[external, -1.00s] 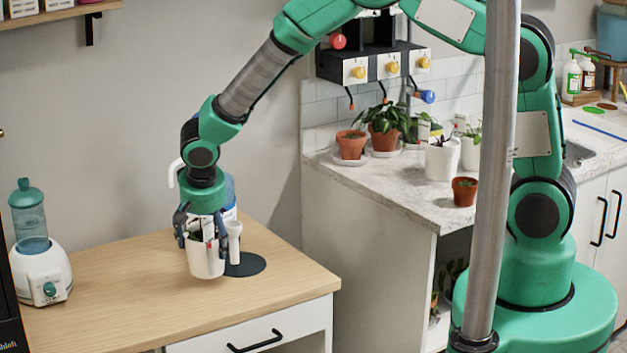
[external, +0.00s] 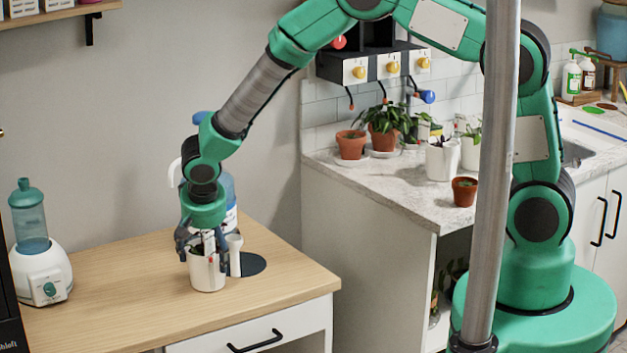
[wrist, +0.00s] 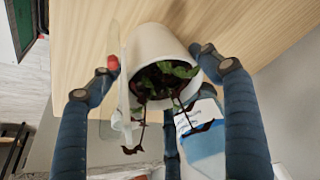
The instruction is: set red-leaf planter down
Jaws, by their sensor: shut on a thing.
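The red-leaf planter, a white pot (external: 207,275) with dark red and green leaves, is upright at the wooden counter top, left of a dark round mat. Its base looks on or barely above the wood; I cannot tell which. My gripper (external: 205,247) is above and around it, shut on the pot. In the wrist view the white pot (wrist: 158,45) lies between the fingers of my gripper (wrist: 156,62), its leaves (wrist: 165,78) facing the camera. A clear tag with a red tip shows beside the pot. The fingers hide part of the pot in the external view.
The dark round mat (external: 253,264) is right of the pot. A white and blue bottle (external: 230,215) stands close behind my gripper, with a white tube-like part (external: 235,258) beside the pot. A white appliance (external: 40,275) stands far left. Bare wood (external: 130,285) lies between.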

